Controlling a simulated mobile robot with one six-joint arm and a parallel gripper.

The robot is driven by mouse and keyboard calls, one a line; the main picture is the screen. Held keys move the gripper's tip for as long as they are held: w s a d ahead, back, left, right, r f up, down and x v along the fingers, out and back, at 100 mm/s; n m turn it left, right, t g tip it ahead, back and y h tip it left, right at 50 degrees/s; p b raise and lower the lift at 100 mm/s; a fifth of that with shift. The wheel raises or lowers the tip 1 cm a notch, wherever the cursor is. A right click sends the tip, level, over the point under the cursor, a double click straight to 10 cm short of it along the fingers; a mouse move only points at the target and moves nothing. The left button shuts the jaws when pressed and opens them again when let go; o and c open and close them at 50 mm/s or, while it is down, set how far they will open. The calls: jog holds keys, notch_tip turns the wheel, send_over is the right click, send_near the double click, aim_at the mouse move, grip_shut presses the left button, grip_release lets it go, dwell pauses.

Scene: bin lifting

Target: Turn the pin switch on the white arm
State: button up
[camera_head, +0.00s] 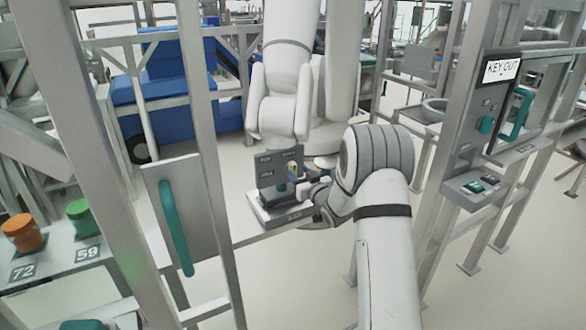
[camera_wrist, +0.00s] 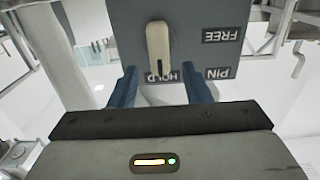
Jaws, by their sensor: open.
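The pin switch (camera_wrist: 158,42) is a beige, elongated knob on a dark grey panel (camera_wrist: 205,18). In the wrist view the panel's labels PIN, HOLD and FREE appear upside down, and the knob's lower end lies by HOLD. In the head view the panel (camera_head: 267,168) stands upright on a grey base, in front of the large white arm (camera_head: 290,70). My gripper (camera_wrist: 158,72) is open, its two blue fingers apart just below the knob in the wrist view. Nothing is between them but the knob's lower end in line. In the head view my gripper (camera_head: 303,184) is partly hidden.
A grey post with a teal handle (camera_head: 176,228) stands left of the panel. A post with a KEY OUT display (camera_head: 502,68) and a switch box (camera_head: 475,188) stands right. Orange (camera_head: 22,233) and green (camera_head: 82,217) knobs sit at far left. Floor shows at lower right.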

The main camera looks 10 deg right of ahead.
aim_at(294, 168)
jog(key=shift+x, duration=1.6)
jog(key=shift+c, duration=0.3)
